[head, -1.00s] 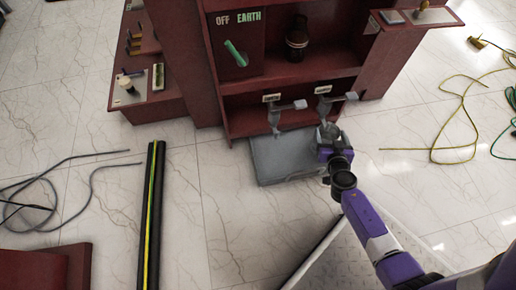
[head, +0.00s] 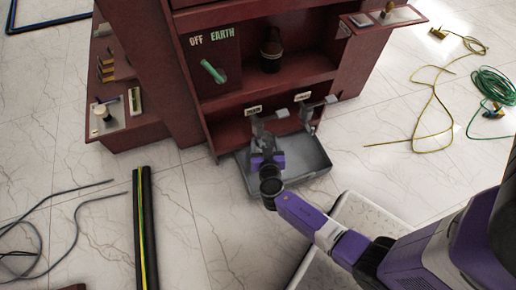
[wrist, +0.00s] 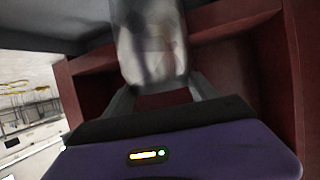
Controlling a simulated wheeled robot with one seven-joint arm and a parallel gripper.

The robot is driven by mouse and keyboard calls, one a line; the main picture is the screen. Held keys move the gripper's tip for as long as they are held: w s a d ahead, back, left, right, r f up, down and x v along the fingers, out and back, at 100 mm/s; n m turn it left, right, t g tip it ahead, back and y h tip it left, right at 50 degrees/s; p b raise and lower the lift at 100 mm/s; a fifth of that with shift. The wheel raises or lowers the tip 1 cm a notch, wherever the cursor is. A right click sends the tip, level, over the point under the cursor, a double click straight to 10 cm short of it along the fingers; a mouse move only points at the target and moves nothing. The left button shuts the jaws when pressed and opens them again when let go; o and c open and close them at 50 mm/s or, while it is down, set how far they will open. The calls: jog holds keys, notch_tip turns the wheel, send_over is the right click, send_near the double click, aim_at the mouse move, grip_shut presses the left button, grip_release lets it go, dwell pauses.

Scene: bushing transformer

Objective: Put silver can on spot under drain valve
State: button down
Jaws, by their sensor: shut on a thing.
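The silver can (wrist: 150,45) shows blurred and upright between my gripper's fingers in the wrist view, its upper part cut off by the frame. My gripper (head: 264,152) is shut on it, low over the left part of the grey tray (head: 316,168), under the left valve (head: 259,127). In the head view my wrist mostly hides the can. A second valve (head: 307,112) stands to the right. Each valve has a small label above it, too small to read surely. The spot under the left valve is hidden by my gripper.
The dark red cabinet (head: 190,95) rises behind the tray, with a brown bottle (head: 271,52) on its shelf and a green switch handle (head: 213,71). Yellow (head: 425,110) and green cords lie right.

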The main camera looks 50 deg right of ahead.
aim_at(258, 149)
jog(key=shift+w+a, duration=0.65)
jog(key=shift+w, duration=0.05)
jog(key=f, duration=0.1)
jog(key=f+b, duration=0.2)
jog(key=shift+w+a+f, duration=0.2)
jog(key=shift+a+f, duration=0.05)
jog(key=shift+f, duration=0.1)
grip_release()
jog(key=p+v, duration=0.3)
jog(key=v, duration=0.9)
